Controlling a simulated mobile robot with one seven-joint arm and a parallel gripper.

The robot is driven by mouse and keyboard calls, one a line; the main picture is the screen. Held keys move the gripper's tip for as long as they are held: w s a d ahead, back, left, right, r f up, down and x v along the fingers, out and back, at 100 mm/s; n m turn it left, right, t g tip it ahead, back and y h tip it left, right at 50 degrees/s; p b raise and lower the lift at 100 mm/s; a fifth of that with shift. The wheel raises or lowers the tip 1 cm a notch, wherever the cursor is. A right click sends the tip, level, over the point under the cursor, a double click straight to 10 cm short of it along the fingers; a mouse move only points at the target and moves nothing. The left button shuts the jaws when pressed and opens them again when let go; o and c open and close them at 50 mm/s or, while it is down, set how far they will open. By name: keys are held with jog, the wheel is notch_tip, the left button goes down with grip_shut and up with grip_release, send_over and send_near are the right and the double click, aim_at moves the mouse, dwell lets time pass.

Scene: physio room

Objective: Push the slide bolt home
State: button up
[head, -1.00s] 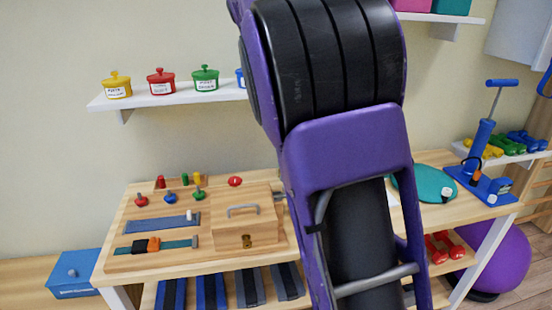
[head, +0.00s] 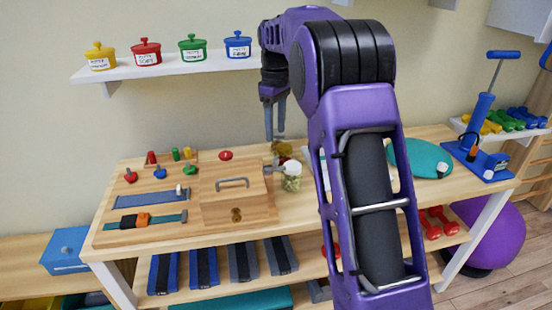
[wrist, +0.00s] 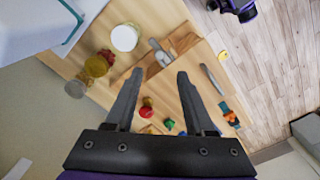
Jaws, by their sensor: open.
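The slide bolt (head: 270,169) is a small grey metal piece at the right edge of the wooden box (head: 213,211) on the activity board. In the wrist view the metal bolt (wrist: 158,55) shows beyond my fingertips, on a strip of wood. How far the bolt is slid cannot be told. My gripper (head: 275,136) points down above the back of the table, near the bolt and apart from it. In the wrist view my gripper (wrist: 160,72) is open, with nothing between its fingers.
A white-lidded jar (head: 292,168) stands close to the right of the bolt, with yellowish and red jars behind it. The board (head: 120,236) carries knobs, pegs and a buckle strap. A wall shelf (head: 150,70) with putty pots is at upper left. A teal disc (head: 425,158) lies right.

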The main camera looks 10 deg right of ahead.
aim_at(276, 159)
notch_tip(276, 159, down, 9)
jog(key=shift+r+b, duration=0.1)
jog(key=shift+b, duration=0.45)
grip_shut()
dwell(1.1)
